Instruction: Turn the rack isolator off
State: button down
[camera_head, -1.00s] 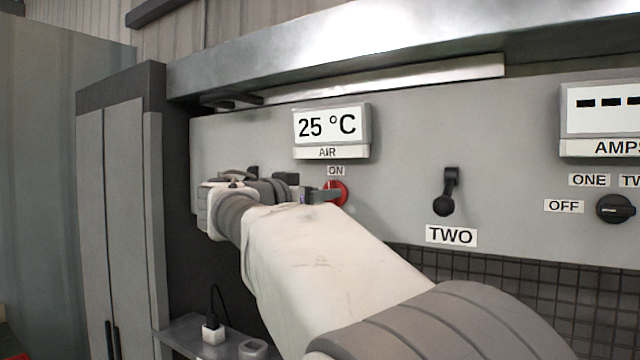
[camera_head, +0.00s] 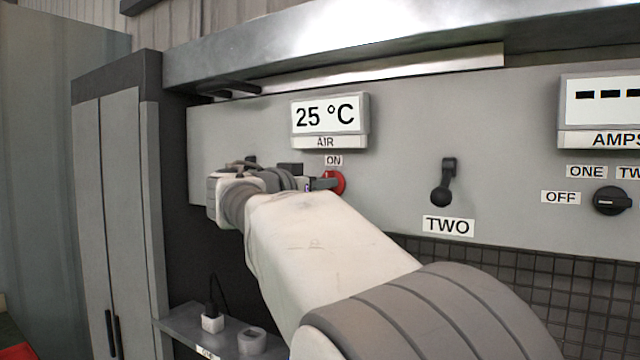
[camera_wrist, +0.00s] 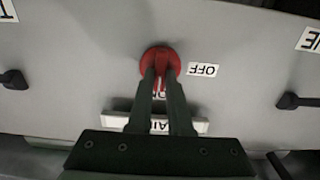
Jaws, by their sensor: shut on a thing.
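The rack isolator is a round red knob (camera_head: 338,182) on the grey panel, below the "ON" label (camera_head: 334,160) and the AIR display. In the wrist view, the red knob (camera_wrist: 160,57) has an "OFF" label (camera_wrist: 203,70) to its right. My gripper (camera_head: 322,184) is at the knob's left side in the head view. In the wrist view, my gripper (camera_wrist: 161,76) has its two dark fingers closed on the knob's raised grip. The grip lines up roughly with the "ON" label, which the fingers partly cover. My arm hides part of the panel in the head view.
The AIR display (camera_head: 329,115) reads 25 °C just above the knob. A black lever (camera_head: 443,185) above the "TWO" label and a black rotary switch (camera_head: 612,200) are to the right. A metal ledge (camera_head: 340,50) overhangs the panel. A grey cabinet (camera_head: 120,200) stands at left.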

jog(key=shift+n+b, duration=0.3)
jog(key=shift+b, duration=0.05)
jog(key=n, duration=0.5)
jog(key=n+b, duration=0.1)
jog(key=n, duration=1.1)
jog(key=shift+w+a+f, duration=0.15)
jog(key=shift+a+f, duration=0.05)
jog(key=shift+a, duration=0.05)
jog(key=shift+n, duration=0.3)
jog(key=c, duration=0.8)
grip_release()
jog(key=shift+c, duration=0.2)
jog(key=b+v, duration=0.4)
jog(key=v, duration=1.3)
jog(key=shift+a, duration=0.15)
jog(key=shift+f, duration=0.1)
